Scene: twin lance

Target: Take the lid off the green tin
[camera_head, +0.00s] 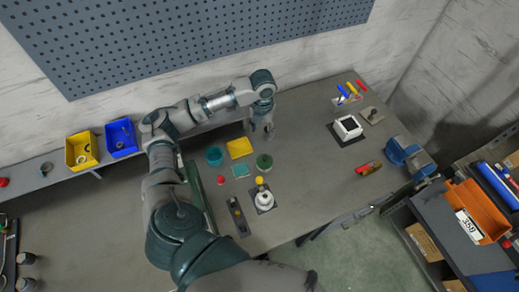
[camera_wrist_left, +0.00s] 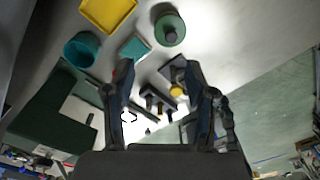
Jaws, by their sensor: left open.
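The green tin (camera_head: 264,161) stands on the workbench, a little right of the yellow square tray (camera_head: 239,148). In the left wrist view the green tin (camera_wrist_left: 170,28) shows at the top, with a dark knob (camera_wrist_left: 171,36) on its round top; the lid appears to be on. My left gripper (camera_head: 262,132) points down above the bench, behind the tin in the head view. In the left wrist view its fingers (camera_wrist_left: 158,68) are spread with nothing between them, and the tin lies beyond their tips. My right gripper does not show.
Close to the tin are a teal cup (camera_head: 214,156), a flat teal square (camera_head: 240,171), and a white piece (camera_head: 264,200) with a yellow ball above it. A dark block (camera_head: 238,215) lies nearer. The bench right of the tin is clear up to a white square frame (camera_head: 348,127).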

